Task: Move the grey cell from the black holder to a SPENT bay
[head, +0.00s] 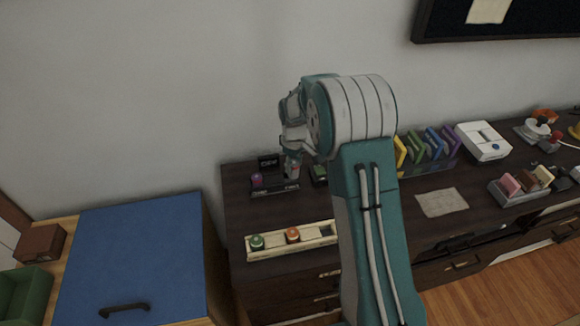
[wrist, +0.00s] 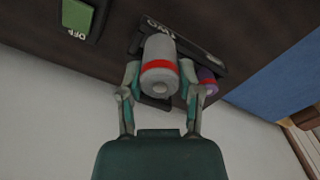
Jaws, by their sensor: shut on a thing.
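The grey cell (wrist: 160,72) has a red band and sits between the two fingers of my gripper (wrist: 160,90), which is shut on it. The black holder (wrist: 186,40) is just beyond the cell in the wrist view. I cannot tell whether the cell's far end is still seated in it. A purple cell (wrist: 208,80) stands in the same holder beside it. In the head view my gripper (head: 292,165) points down over the right part of the black holder (head: 272,191). The purple cell (head: 257,181) is to its left. No SPENT label is readable.
A pale tray (head: 270,254) at the dresser's front holds a green cell (head: 257,242) and an orange cell (head: 292,235); my arm hides its right end. A green OFF switch (wrist: 76,17) is near the holder. Colored upright items (head: 430,144) and a white box (head: 483,141) stand right.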

